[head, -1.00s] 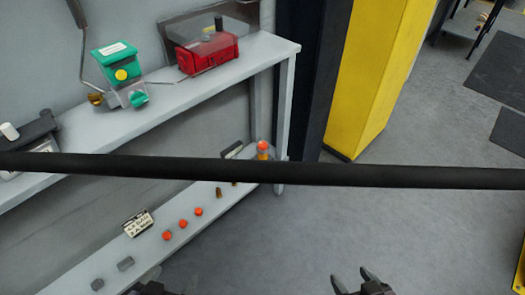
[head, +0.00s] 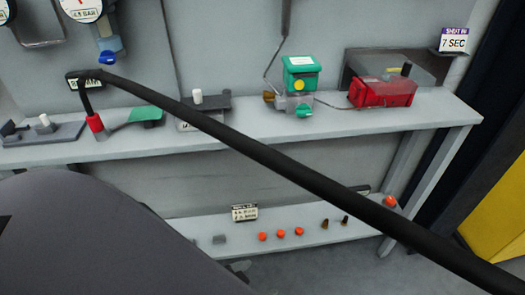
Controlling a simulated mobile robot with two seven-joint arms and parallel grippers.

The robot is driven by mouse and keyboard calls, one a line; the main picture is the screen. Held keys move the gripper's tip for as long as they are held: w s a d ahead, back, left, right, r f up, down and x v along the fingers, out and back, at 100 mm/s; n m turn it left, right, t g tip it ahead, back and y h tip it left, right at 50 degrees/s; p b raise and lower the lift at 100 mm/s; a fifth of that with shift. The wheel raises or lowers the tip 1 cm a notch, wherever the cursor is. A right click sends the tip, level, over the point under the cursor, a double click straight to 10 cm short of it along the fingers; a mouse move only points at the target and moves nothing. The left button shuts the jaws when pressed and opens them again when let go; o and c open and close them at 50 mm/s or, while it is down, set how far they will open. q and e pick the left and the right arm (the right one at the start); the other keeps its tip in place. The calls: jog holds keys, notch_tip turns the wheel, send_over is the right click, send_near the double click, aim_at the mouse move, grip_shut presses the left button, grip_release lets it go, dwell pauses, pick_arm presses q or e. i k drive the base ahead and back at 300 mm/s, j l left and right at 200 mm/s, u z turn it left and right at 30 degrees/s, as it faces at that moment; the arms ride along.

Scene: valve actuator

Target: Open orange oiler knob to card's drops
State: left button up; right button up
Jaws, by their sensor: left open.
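The oiler's orange knob (head: 390,201) shows at the right end of the lower shelf. The black bar in front hides most of the oiler's body. A small card (head: 362,189) stands just left of it, partly covered by the bar; its writing cannot be read. Another white card with several lines (head: 244,212) stands further left on the lower shelf, too small to read. My left gripper (head: 239,266) shows only as a small grey part below the lower shelf, well left of the oiler and apart from it. It is open and empty. My right gripper is not in view.
Several orange caps (head: 281,233) and brown fittings (head: 325,223) lie along the lower shelf (head: 200,226). The upper shelf (head: 350,124) carries a green-topped valve unit (head: 300,80) and a red box (head: 384,92). The black bar (head: 290,170) crosses the view diagonally. A yellow post (head: 500,215) stands at right.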

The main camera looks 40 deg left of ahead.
aim_at(390, 201)
jog(key=u, duration=1.3)
jog(key=z, duration=1.3)
jog(key=u, duration=0.4)
jog(key=i+l+u, duration=0.15)
jog(key=l+u, duration=0.2)
jog(key=i+l+u, duration=0.1)
jog(key=l+u, duration=0.25)
jog(key=j, duration=0.1)
